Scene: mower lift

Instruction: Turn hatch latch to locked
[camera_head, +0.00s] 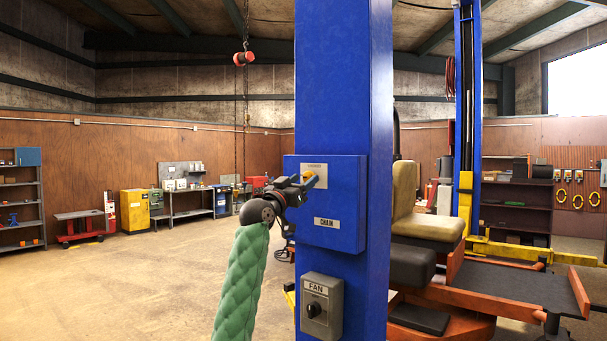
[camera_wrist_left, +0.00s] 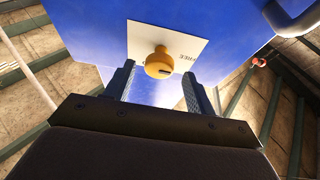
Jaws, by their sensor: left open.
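The latch is a yellow-orange round knob (camera_wrist_left: 158,62) on a pale plate (camera_wrist_left: 143,38) on the blue box marked CHAIN (camera_head: 344,236). In the head view the knob (camera_head: 310,179) is mostly hidden behind my gripper. Lettering, upside down in the wrist view and seemingly FREE, shows beside the knob. A small dark mark is on the knob's edge. My left gripper (camera_head: 300,184) is open in front of the plate. In the wrist view its fingers (camera_wrist_left: 158,75) appear on both sides of the knob with gaps; the depth is hard to judge. My right gripper is not seen.
The box is fixed on a blue post (camera_head: 343,80). Below it is a grey FAN switch box (camera_head: 321,306). A lift with a mower-like seat (camera_head: 421,215) stands behind the post at right. Open floor (camera_head: 130,285) lies to the left.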

